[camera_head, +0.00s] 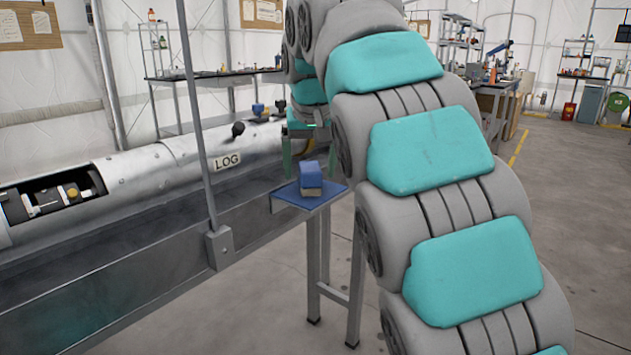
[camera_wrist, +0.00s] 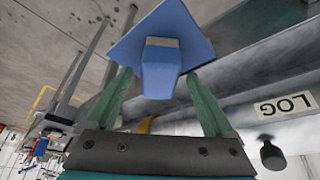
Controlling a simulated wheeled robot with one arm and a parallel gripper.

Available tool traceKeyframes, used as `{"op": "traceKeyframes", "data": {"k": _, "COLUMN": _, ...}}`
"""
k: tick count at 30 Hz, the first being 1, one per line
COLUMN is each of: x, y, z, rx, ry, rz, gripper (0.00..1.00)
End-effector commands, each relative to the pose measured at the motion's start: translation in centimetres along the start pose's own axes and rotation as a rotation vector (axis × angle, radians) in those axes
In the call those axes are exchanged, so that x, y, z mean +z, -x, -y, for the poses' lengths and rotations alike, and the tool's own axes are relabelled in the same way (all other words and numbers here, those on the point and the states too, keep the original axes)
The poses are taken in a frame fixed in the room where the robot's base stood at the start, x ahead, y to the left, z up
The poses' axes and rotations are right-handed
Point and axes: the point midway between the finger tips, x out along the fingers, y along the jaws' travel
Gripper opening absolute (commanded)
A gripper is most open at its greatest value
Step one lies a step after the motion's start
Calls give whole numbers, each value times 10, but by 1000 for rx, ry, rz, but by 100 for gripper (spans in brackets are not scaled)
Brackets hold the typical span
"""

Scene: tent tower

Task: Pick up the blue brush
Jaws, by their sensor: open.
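The blue brush (camera_head: 311,177) is a small block with a blue top and a greyish lower part. It rests on a small blue square plate (camera_head: 326,198) on a metal stand beside the long tube. In the wrist view the brush (camera_wrist: 160,78) lies between my gripper's two green fingers, with the plate (camera_wrist: 197,28) behind it. My gripper (camera_head: 303,165) is open, with visible gaps to the brush on both sides in the wrist view. How far the fingertips reach down around it is hard to tell. My arm hides part of my gripper in the head view.
A long metal tube marked LOG (camera_head: 228,161) lies on a bench at left, with a dark knob (camera_head: 238,129) and a small blue object (camera_head: 258,109) on top. A thin upright post (camera_head: 196,120) stands in front. Floor at right is clear.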

Motion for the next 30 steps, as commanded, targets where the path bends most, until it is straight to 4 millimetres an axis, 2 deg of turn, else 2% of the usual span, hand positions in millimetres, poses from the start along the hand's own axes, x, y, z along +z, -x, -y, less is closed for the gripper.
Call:
{"op": "traceKeyframes", "data": {"k": 1, "x": -2, "y": -10, "z": 2, "rx": 1, "ry": 1, "rz": 3, "gripper": 88}}
{"op": "traceKeyframes", "data": {"k": 4, "x": -7, "y": -20, "z": 4, "rx": 0, "ry": 1, "rz": -1, "gripper": 88}}
{"op": "traceKeyframes", "data": {"k": 11, "x": -8, "y": -20, "z": 5, "rx": 0, "ry": 1, "rz": -3, "gripper": 86}}
{"op": "traceKeyframes", "data": {"k": 30, "x": -8, "y": -21, "z": 4, "rx": 0, "ry": 0, "rz": -2, "gripper": 14}}
